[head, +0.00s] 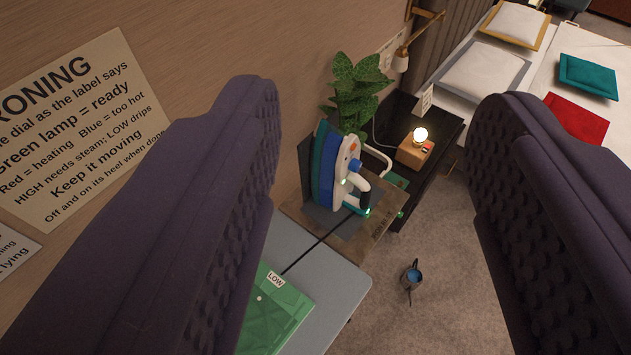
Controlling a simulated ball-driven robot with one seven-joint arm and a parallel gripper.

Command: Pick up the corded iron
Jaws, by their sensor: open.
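The corded iron (341,172) stands upright on its heel, with a blue-green soleplate facing left and a white body and handle facing right. It rests on a dark pad on a brown board (375,243). Small green lights glow on it. A dark cord (315,246) runs from it down to the left, across the pale ironing surface. My gripper (375,120) is open and empty, with two dark ridged fingers wide apart in the foreground. The iron lies beyond the fingers, between them in the picture, apart from both.
A green folded cloth (277,314) marked LOW lies on the pale ironing board (343,287). Behind the iron are a leafy plant (355,92) and a dark shelf (447,130) with a lit lamp (420,135). A wall poster (85,130) is left.

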